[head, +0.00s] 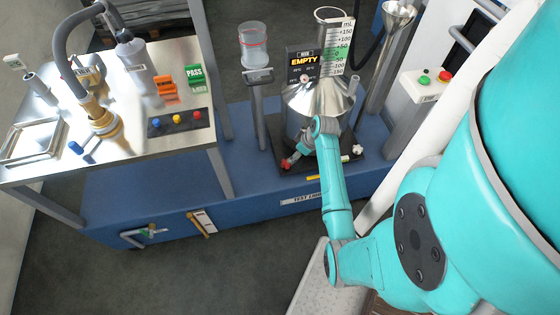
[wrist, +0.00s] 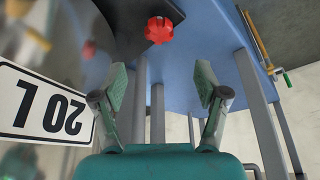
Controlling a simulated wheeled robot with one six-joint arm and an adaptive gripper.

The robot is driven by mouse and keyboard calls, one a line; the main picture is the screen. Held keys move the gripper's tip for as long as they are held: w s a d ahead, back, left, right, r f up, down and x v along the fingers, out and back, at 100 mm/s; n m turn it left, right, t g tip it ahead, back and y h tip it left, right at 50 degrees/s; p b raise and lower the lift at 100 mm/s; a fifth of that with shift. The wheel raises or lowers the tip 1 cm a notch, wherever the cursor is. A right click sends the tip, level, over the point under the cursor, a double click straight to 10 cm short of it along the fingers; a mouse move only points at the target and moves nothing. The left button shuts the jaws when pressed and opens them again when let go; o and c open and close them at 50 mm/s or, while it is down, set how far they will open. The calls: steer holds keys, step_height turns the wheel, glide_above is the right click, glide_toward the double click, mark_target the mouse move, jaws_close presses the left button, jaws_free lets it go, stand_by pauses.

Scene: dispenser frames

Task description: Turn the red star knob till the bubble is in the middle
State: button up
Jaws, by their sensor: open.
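The red star knob (wrist: 158,30) is in the upper middle of the wrist view, on the corner of a dark base plate. In the head view the red knob (head: 286,164) is at the plate's front left corner. My gripper (wrist: 161,80) is open and empty, its two green fingers apart on either side of the knob's line. The knob lies beyond the fingertips, apart from them. In the head view my gripper (head: 296,153) is close to the knob, small and partly hidden by my arm. I cannot make out the bubble in either view.
The plate (head: 338,168) carries a steel vessel (head: 312,98) close to my arm, and a white knob (head: 358,149) at its right corner. A "20 L" label (wrist: 40,108) is close on the left in the wrist view. A steel table (head: 50,165) stands left.

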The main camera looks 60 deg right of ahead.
mark_target(286, 162)
steer(key=x, duration=1)
steer(key=shift+w+d+f, duration=0.1)
steer(key=shift+w+f, duration=0.05)
steer(key=shift+f, duration=0.2)
steer(key=c, duration=1.2)
